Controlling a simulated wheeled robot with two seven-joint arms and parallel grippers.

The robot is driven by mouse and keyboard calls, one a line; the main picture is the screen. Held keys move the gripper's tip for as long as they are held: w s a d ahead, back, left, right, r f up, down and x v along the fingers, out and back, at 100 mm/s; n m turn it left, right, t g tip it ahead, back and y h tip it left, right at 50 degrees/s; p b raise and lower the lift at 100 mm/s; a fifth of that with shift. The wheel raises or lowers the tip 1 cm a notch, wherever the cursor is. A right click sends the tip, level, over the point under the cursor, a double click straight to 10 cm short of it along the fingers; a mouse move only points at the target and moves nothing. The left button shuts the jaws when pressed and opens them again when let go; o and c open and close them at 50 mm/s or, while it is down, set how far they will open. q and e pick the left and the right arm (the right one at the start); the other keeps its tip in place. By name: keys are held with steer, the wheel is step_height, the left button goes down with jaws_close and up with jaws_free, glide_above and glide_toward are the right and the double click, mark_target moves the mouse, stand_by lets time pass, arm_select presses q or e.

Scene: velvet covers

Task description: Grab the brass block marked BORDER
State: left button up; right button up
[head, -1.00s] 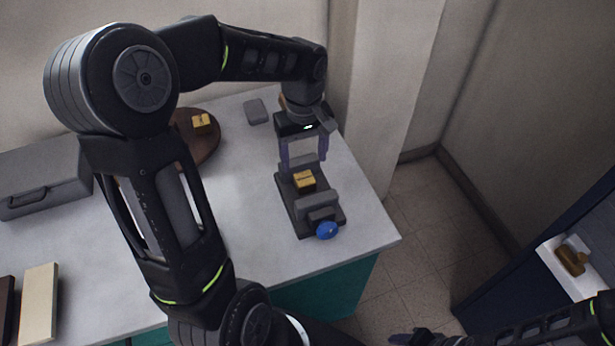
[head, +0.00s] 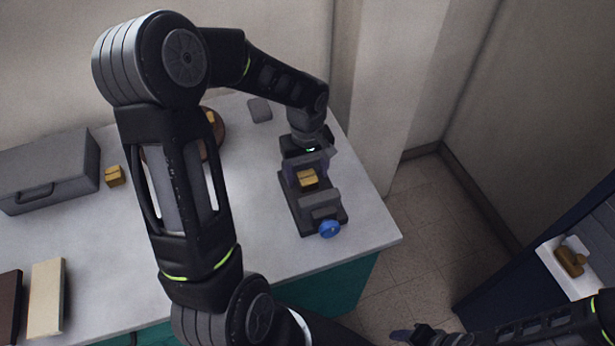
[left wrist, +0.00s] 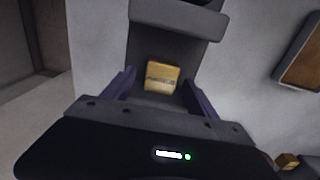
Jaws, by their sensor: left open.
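A brass block (head: 308,178) sits in a dark grey vise (head: 304,221) with a blue knob, near the table's right end. In the left wrist view the block (left wrist: 162,77) lies between the fingers, with faint marking that I cannot read. My left gripper (head: 306,168) is open, low over the vise, with its fingers at either side of the block; I cannot tell whether they touch it. Another brass block (head: 114,175) stands by the grey case, and one (head: 210,116) is on a round brown board. My right gripper (head: 425,335) is at the bottom edge, its jaws unclear.
A grey case (head: 50,165) stands at the left of the pale table (head: 255,235). A small grey block (head: 259,109) lies at the back. Cream (head: 46,298) and dark slabs lie front left. At right, a brown-gold object (head: 570,261) rests on a white surface.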

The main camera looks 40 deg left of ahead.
arm_select(q)
steer(key=shift+f, duration=0.5)
steer(key=shift+c, duration=0.6)
jaws_close()
steer(key=shift+r, duration=0.1)
stand_by(0.3)
